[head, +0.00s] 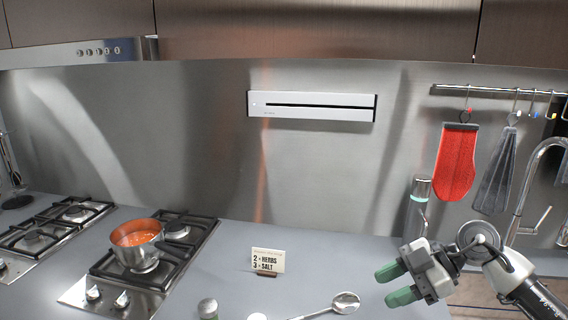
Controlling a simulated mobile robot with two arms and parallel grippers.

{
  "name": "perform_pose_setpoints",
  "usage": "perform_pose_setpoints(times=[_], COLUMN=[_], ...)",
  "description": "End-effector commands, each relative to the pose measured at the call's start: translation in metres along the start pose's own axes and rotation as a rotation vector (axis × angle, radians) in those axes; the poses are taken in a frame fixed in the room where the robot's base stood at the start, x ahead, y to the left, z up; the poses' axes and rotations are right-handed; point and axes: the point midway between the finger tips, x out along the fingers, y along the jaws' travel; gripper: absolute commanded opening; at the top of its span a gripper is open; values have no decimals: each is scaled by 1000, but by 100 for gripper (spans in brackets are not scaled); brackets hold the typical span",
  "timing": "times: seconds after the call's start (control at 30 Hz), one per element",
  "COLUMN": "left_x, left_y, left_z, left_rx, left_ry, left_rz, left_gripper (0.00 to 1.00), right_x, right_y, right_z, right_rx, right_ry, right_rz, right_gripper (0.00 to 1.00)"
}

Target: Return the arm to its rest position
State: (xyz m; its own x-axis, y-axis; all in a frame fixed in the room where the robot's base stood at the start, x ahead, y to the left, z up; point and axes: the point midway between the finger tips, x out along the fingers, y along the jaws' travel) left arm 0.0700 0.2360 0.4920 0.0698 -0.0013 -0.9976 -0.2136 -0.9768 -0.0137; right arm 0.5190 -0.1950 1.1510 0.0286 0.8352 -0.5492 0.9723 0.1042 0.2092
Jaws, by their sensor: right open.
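My right arm (505,275) comes in from the lower right. My right gripper (394,285) is open and empty, with its two green fingertips pointing left above the right part of the counter. It touches no object that I can see. My left gripper is not in view.
A pot (137,245) with orange-red contents stands on the gas stove (180,260). A faucet (540,165) stands at the right. A red mitt (457,165) hangs from the rail.

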Motion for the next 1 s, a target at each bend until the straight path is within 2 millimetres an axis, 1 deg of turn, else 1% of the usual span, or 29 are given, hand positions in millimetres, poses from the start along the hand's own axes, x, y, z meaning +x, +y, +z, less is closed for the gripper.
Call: perform_pose_setpoints(times=[0.03,0.07,0.1,0.43,0.67,0.77,0.87,0.93,1.0], left_x=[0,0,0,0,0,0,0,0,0], left_y=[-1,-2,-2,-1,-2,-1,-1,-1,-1], left_z=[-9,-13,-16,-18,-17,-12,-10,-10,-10], left_rx=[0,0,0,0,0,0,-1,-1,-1], left_ry=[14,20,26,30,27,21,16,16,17], left_rz=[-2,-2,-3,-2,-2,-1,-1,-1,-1], left_gripper=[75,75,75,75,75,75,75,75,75], right_x=[0,1,6,36,56,60,61,57,52], right_y=[0,0,0,0,1,2,3,4,4], right_z=[0,0,-4,-30,-56,-67,-73,-70,-59], right_rx=[0,-2,-15,-104,-153,-151,-111,-49,38], right_ry=[0,5,32,244,458,564,665,711,717], right_rz=[0,1,11,127,309,440,631,796,961], right_gripper=[41,41,41,41,41,41,41,41,41])
